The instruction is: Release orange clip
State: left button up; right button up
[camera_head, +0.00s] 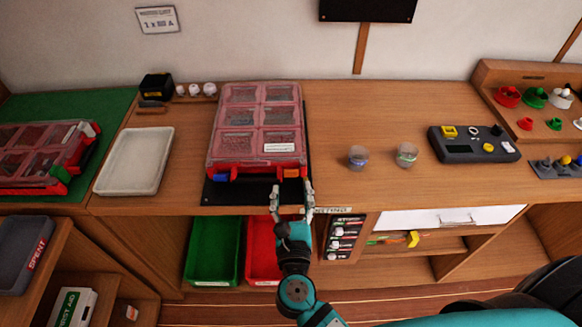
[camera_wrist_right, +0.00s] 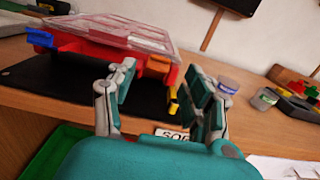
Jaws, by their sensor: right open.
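A red case with a clear compartmented lid (camera_head: 258,125) lies on a black mat (camera_head: 235,192) near the counter's front edge. Its orange clip (camera_head: 291,173) is on the right of the front side and a blue clip (camera_head: 221,177) is on the left. My right gripper (camera_head: 292,186) is open just in front of the orange clip. In the right wrist view the orange clip (camera_wrist_right: 124,68) shows beside the left finger of the open gripper (camera_wrist_right: 158,84). Whether the finger touches it I cannot tell. The blue clip (camera_wrist_right: 40,37) also shows there. My left gripper is not in view.
A white tray (camera_head: 134,188) stands left of the case, and another red case (camera_head: 40,155) lies on a green mat. Two small cups (camera_head: 358,157) (camera_head: 406,155) stand to the right. Green (camera_head: 212,281) and red (camera_head: 262,279) bins sit below the counter.

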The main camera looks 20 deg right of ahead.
aim_at(291, 172)
jog(key=p+x, duration=0.1)
jog(key=x, duration=0.3)
jog(key=shift+w+r, duration=0.1)
jog(key=shift+w, duration=0.25)
jog(key=shift+w+d, duration=0.3)
jog(key=shift+w, duration=0.35)
jog(key=shift+c, duration=0.4)
grip_shut()
jog(key=t+b, duration=0.1)
jog(key=b, duration=0.3)
jog(key=f+b, duration=0.1)
jog(key=b, duration=0.3)
jog(key=shift+s+a+f+t+h, duration=0.15)
jog(key=shift+s+f+t+h, duration=0.15)
jog(key=shift+s+t, duration=0.1)
jog(key=shift+r+b, duration=0.2)
jog(key=shift+b, duration=0.35)
jog(key=shift+r, duration=0.1)
